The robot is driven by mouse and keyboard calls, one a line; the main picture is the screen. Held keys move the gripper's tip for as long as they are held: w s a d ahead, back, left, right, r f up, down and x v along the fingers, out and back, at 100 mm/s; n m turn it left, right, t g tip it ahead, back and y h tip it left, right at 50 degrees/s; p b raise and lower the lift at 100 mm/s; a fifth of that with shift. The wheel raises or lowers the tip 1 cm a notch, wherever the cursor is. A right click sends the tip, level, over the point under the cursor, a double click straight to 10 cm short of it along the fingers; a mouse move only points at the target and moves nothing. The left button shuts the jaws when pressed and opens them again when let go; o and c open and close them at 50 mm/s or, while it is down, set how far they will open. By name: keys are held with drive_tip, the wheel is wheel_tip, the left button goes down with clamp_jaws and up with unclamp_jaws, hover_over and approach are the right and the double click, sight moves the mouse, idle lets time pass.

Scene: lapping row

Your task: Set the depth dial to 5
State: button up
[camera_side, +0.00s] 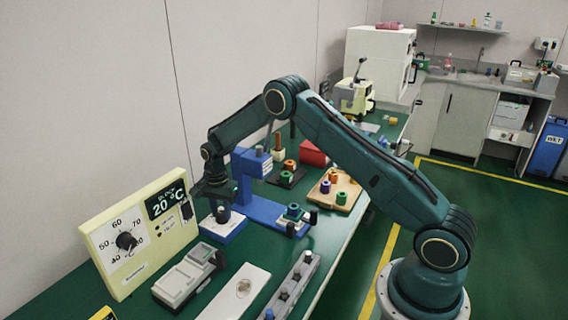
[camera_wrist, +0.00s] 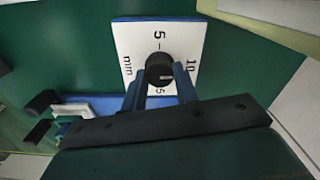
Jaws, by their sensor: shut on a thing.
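The depth dial is a black round knob (camera_wrist: 160,66) on a white plate (camera_wrist: 128,42) in the wrist view. The plate is marked 5 at the top, 10 at the right, another number partly hidden at the bottom, and mm at the left. My gripper (camera_wrist: 160,84) is shut on the knob, one blue finger on each side. In the side view my gripper (camera_side: 217,198) reaches down over the dial's white plate (camera_side: 213,229), which sits on a blue base.
A cream panel with a temperature dial (camera_side: 126,241) stands at left. A grey device (camera_side: 186,279) and a white plate (camera_side: 236,292) lie in front. A blue stand (camera_side: 262,211) is close at right, with a wooden board (camera_side: 342,203) of coloured parts beyond.

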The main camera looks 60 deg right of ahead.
drive_tip(key=shift+n, duration=0.3)
drive_tip(key=n, duration=0.3)
drive_tip(key=shift+n, duration=0.3)
drive_tip(key=n, duration=0.4)
drive_tip(key=shift+n, duration=0.3)
drive_tip(key=n, duration=0.8)
drive_tip(key=shift+n, duration=0.4)
drive_tip(key=o, duration=1)
drive_tip(key=shift+c, duration=0.2)
